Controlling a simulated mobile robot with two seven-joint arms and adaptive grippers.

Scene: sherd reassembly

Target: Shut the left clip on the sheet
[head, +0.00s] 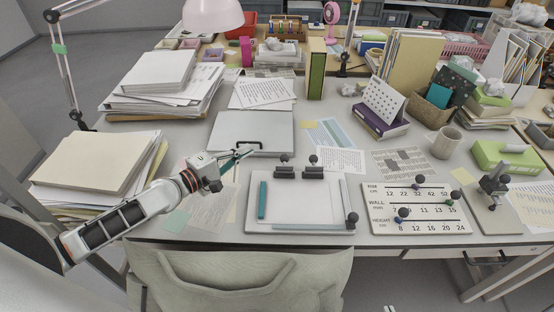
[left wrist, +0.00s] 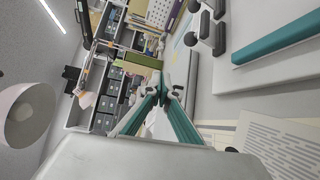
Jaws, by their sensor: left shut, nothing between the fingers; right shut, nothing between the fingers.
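A white sheet (head: 301,200) lies on a pale board (head: 338,230) at the front of the desk. The black left clip (head: 285,172) and the black right clip (head: 313,172) sit side by side at its far edge, each with a round knob standing up. I cannot tell whether the left clip's jaw is open or shut. My left gripper (head: 246,154) is shut and empty, to the left of the left clip and apart from it. Its teal fingers (left wrist: 166,92) meet in the left wrist view, where the clips (left wrist: 212,35) stand up and right of them. My right gripper is not in view.
A teal strip (head: 262,200) lies along the board's left side, and a black knob (head: 351,220) is at its right. A grey laptop-like case (head: 262,130) lies behind my gripper. A number board (head: 420,207) is to the right. Paper stacks (head: 100,165) fill the left.

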